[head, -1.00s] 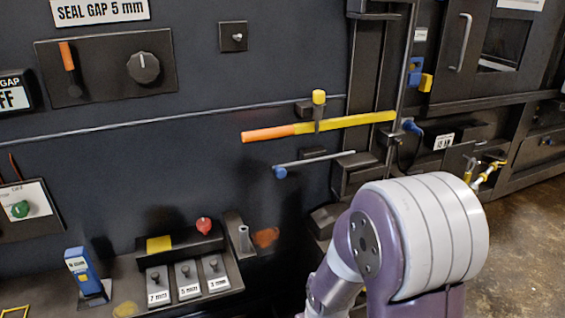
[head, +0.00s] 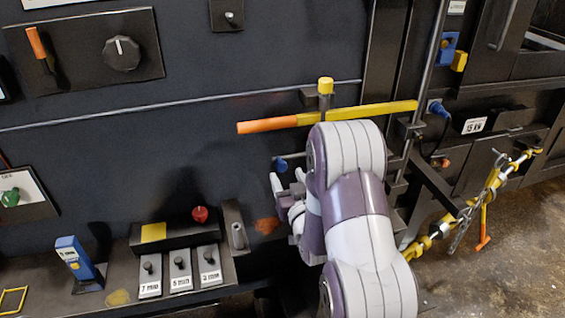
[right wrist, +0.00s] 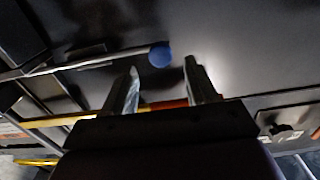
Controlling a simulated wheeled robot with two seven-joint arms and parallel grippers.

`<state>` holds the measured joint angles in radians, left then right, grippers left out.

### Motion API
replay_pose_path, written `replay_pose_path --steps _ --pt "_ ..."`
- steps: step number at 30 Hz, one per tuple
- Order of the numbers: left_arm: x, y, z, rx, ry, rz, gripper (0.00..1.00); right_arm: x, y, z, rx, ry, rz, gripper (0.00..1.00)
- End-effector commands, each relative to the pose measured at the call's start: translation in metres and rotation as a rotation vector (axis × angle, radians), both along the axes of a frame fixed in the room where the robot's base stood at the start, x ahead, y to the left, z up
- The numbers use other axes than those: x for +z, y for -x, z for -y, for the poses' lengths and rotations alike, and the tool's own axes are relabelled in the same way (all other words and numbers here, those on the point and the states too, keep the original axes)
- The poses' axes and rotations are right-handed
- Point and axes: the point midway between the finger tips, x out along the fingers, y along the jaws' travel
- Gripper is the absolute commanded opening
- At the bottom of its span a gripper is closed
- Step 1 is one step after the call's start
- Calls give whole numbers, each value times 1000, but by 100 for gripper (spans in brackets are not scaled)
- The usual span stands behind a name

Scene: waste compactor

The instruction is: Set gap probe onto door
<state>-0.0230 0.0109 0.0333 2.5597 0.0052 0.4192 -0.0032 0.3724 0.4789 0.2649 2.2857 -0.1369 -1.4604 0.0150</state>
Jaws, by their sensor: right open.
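Three grey plates with knobs, marked 7 mm (head: 150,280), 5 mm (head: 180,272) and what looks like 3 mm (head: 209,268), sit side by side on the shelf at lower left; they look like gap probes. The dark door panel (head: 230,125) rises behind them. A thin rod with a blue knob (head: 280,165) juts from the panel, partly hidden by my right arm. My right gripper (head: 277,188) is beside this knob. In the right wrist view its fingers (right wrist: 163,80) are open and empty, with the blue knob (right wrist: 160,55) just beyond the gap between the fingertips.
An orange-and-yellow lever (head: 330,116) crosses the panel just above my right arm. A blue upright device (head: 78,262) and a red knob (head: 200,214) are on the shelf. A yellow bar with a chain (head: 480,205) hangs at right. Open floor lies at lower right.

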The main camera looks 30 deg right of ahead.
Motion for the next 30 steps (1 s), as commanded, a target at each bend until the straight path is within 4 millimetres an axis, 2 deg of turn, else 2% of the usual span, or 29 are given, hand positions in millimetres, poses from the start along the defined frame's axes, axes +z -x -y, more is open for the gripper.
replay_pose_path --steps 1,3,7,17,18,23,27,30 --pt "8 0 0 0 0 0 43 4 -11 2 2 0 1 57" --pt "11 0 0 0 0 0 43 3 -23 5 2 0 0 57" --pt "15 0 0 0 0 0 43 2 -38 9 1 0 0 57" --pt "15 0 0 0 0 0 43 0 -45 11 0 0 -1 57" --pt "15 0 0 0 0 0 43 0 -45 11 0 0 -1 54" --pt "15 0 0 0 0 0 43 0 -45 11 0 0 -1 2" --pt "14 0 0 0 0 0 43 -1 -44 12 0 0 0 0" --pt "6 0 0 0 0 0 43 -3 -42 24 -3 0 3 0"
